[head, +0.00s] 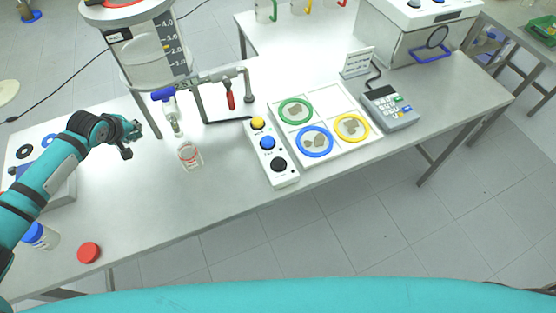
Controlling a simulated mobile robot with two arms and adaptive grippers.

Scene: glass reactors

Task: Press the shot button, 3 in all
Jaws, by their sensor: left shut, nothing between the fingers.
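A white button box (281,181) lies on the bench in the middle of the head view. It has a yellow button (257,123), a blue button (267,142) and a black button (278,164) in a row. The labels beside them are too small to read, so I cannot tell which is the shot button. My left gripper (130,145) is shut and empty, well to the left of the box and touching no button. My right gripper is not in view.
A glass reactor (145,62) with a blue tap (163,94) stands between my left gripper and the button box, above a small beaker (190,156). A red-handled valve (230,97) is beside it. Right of the box are a ringed tray (329,103) and a keypad (390,107).

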